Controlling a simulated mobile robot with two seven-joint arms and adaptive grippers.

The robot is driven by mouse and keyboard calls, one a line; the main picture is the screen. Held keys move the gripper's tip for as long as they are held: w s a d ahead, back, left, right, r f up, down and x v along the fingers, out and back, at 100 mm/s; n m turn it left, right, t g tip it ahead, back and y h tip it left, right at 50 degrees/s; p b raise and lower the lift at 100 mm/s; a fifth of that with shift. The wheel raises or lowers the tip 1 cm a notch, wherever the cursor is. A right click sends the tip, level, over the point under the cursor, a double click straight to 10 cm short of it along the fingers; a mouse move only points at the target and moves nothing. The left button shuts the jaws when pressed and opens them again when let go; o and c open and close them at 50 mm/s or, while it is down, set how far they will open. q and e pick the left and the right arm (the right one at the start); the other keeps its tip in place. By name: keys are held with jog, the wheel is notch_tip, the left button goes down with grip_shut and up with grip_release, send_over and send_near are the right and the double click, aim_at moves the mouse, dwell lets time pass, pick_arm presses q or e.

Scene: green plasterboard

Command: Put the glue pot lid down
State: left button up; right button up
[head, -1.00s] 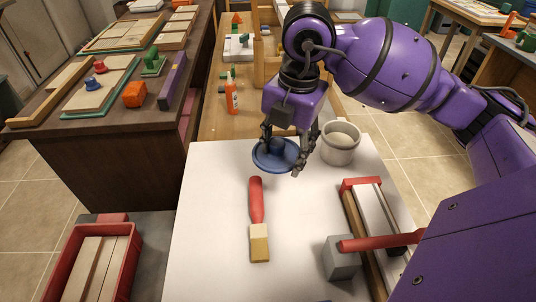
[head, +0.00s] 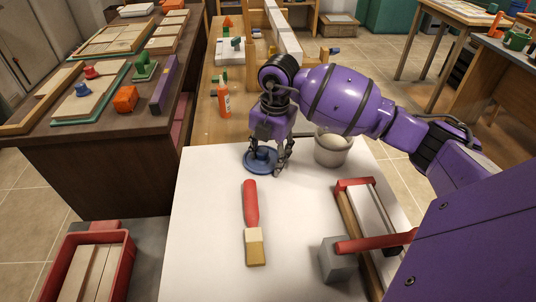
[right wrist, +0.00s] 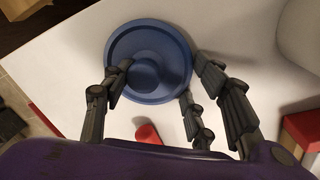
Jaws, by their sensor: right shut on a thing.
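The blue round glue pot lid (head: 257,167) is at the far part of the white tabletop (head: 205,215), left of the grey-white glue pot (head: 332,152). It looks level and very low; I cannot tell whether it touches the surface. My right gripper (head: 268,154) is over the lid, shut on its knob. In the right wrist view the lid (right wrist: 178,50) shows with its knob up, beside the fingers (right wrist: 155,88), which hide part of it. The pot stands open. My left gripper is not in view.
A brush with a red handle (head: 251,204) lies in front of the lid. A red-handled mallet (head: 340,262) and a red-ended tool (head: 352,184) lie at the right. An orange bottle (head: 223,100) stands behind. The white top left of the brush is clear.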

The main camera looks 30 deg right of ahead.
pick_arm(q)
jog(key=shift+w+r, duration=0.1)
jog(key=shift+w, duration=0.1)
pick_arm(e)
jog(key=shift+s+f, duration=0.25)
jog(key=shift+f, duration=0.4)
jog(key=o, duration=1.3)
jog(key=shift+f, duration=0.25)
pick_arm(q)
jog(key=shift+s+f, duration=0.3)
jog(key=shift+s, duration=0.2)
pick_arm(e)
jog(key=shift+w, duration=0.15)
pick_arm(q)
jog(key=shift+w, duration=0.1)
pick_arm(e)
jog(key=shift+r, duration=0.15)
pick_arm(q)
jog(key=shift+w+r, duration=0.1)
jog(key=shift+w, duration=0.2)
